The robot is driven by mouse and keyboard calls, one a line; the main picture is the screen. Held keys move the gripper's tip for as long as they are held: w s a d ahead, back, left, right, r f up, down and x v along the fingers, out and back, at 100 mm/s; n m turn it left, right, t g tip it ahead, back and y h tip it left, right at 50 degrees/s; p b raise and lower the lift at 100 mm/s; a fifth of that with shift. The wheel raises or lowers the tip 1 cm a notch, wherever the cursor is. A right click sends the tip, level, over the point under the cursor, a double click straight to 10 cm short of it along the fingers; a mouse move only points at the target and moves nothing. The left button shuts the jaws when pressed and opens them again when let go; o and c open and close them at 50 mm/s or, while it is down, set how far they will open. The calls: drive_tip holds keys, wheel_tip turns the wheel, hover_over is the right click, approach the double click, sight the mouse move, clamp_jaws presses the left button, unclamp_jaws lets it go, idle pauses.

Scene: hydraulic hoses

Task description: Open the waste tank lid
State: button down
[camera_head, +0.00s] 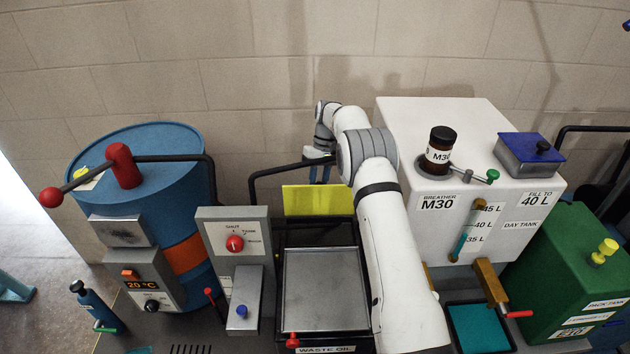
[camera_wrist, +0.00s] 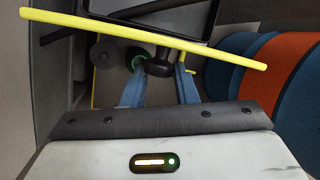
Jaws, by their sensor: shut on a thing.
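The waste tank (camera_head: 325,349), labelled WASTE OIL, stands at the front centre of the head view, with a flat grey top in a dark frame. Its yellow lid (camera_head: 318,201) stands raised at the back edge of the tank. In the wrist view the lid (camera_wrist: 225,55) shows nearly edge-on as a slanting yellow bar. My gripper (camera_head: 320,176) is behind the lid's upper edge in the head view. In the wrist view my gripper (camera_wrist: 160,78) has its blue fingers closed on a black knob (camera_wrist: 160,66) beside the lid.
A blue drum (camera_head: 165,215) with a red-ended lever stands left, beside a grey switch box (camera_head: 232,250). A white day tank (camera_head: 410,130) stands close right of my arm, with a green tank (camera_head: 565,280) beyond. A block wall (camera_head: 230,85) closes the back.

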drive_tip(key=c, duration=1.3)
unclamp_jaws()
drive_tip(key=shift+d+f, duration=0.4)
drive_tip(key=shift+d, duration=0.05)
drive_tip(key=shift+c, duration=0.2)
drive_tip(key=shift+o, duration=1)
drive_tip(key=shift+a+r, duration=0.15)
drive_tip(key=v, duration=0.7)
drive_tip(key=shift+r+b, duration=0.35)
drive_tip(key=shift+r, duration=0.05)
drive_tip(key=shift+w, duration=0.1)
